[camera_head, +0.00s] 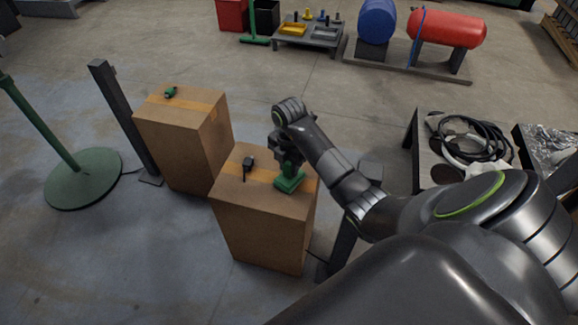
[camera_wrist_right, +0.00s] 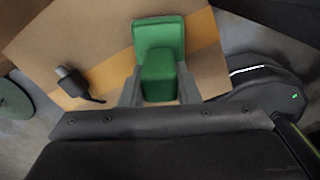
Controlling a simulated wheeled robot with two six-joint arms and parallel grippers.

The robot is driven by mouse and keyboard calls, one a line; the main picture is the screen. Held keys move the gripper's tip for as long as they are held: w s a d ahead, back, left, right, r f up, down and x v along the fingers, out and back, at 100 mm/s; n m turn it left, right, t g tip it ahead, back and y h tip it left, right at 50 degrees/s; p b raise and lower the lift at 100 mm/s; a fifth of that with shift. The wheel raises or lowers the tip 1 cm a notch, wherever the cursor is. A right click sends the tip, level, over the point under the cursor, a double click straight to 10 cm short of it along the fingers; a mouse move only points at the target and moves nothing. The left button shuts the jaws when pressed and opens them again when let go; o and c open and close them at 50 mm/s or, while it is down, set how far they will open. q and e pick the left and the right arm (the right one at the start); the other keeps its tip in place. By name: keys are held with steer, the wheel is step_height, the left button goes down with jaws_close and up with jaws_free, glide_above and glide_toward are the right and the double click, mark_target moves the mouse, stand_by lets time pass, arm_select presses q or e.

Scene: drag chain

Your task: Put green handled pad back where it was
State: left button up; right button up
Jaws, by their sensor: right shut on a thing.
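The green handled pad (camera_head: 289,182) is at the top of the near cardboard box (camera_head: 262,225), on its right part. In the right wrist view the pad (camera_wrist_right: 158,35) shows its flat base, with its block handle between the fingers. My right gripper (camera_head: 288,163) is shut on that handle from above. It also shows in the right wrist view (camera_wrist_right: 160,90). The pad's base looks to be at the box top; I cannot tell whether it touches. My left gripper is not in view.
A small black device (camera_head: 248,165) lies on the same box top, left of the pad. A second box (camera_head: 185,145) behind it carries a small green item (camera_head: 170,92). A dark post (camera_head: 125,120) and a green stand (camera_head: 83,178) are at left.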

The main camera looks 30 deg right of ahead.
steer(key=o, duration=0.9)
steer(key=shift+r, duration=0.1)
steer(key=shift+r, duration=0.25)
step_height(320, 180, up, 6)
steer(key=shift+r+p, duration=0.25)
steer(key=shift+p, duration=0.6)
step_height(320, 180, up, 4)
steer(key=p, duration=0.3)
steer(key=shift+p, duration=0.35)
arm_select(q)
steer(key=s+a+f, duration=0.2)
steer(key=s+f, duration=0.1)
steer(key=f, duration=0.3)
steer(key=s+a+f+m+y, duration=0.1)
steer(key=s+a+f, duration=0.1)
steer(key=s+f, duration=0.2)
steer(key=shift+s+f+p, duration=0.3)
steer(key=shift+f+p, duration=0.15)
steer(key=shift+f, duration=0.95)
arm_select(e)
steer(key=shift+r, duration=0.4)
